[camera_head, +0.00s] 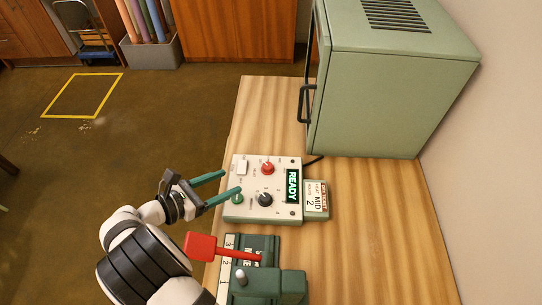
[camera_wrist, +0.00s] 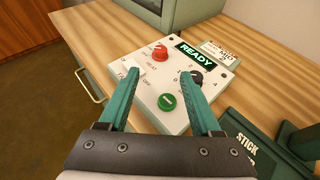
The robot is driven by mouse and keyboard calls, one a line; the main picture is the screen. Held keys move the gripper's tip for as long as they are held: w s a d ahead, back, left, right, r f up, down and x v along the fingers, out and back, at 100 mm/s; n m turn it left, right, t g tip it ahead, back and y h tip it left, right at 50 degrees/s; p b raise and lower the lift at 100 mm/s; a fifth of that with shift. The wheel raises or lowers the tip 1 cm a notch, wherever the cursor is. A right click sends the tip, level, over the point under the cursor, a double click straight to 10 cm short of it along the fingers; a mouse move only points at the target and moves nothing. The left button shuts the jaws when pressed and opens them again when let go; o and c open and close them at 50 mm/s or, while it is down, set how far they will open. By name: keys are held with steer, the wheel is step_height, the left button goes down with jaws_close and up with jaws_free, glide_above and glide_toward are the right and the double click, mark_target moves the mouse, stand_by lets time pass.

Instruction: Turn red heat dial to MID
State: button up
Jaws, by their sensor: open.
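The red heat dial (camera_head: 267,168) is on the upper part of the white control box (camera_head: 247,211); in the wrist view the red dial (camera_wrist: 160,52) lies ahead, beyond my fingertips. A black dial (camera_head: 265,199) and a green button (camera_head: 237,198) are on the same panel. The display (camera_head: 292,186) reads READY. A card holder (camera_head: 315,199) beside the box shows HEAT MID and a 2. My gripper (camera_head: 232,183) is open and empty, its teal fingers over the panel's left part, apart from the red dial. The red dial's exact setting is too small to read.
A green oven-like cabinet (camera_head: 390,100) with a black handle stands behind the box. A dark green device with a red-handled lever (camera_head: 200,246) stands in front, close to my arm. A white switch (camera_wrist: 131,66) is on the panel by my left finger. Bare table (camera_head: 380,230) lies right.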

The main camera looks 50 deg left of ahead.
mark_target(266, 166)
steer(key=x, duration=1.3)
steer(key=shift+s, duration=0.1)
jaws_close()
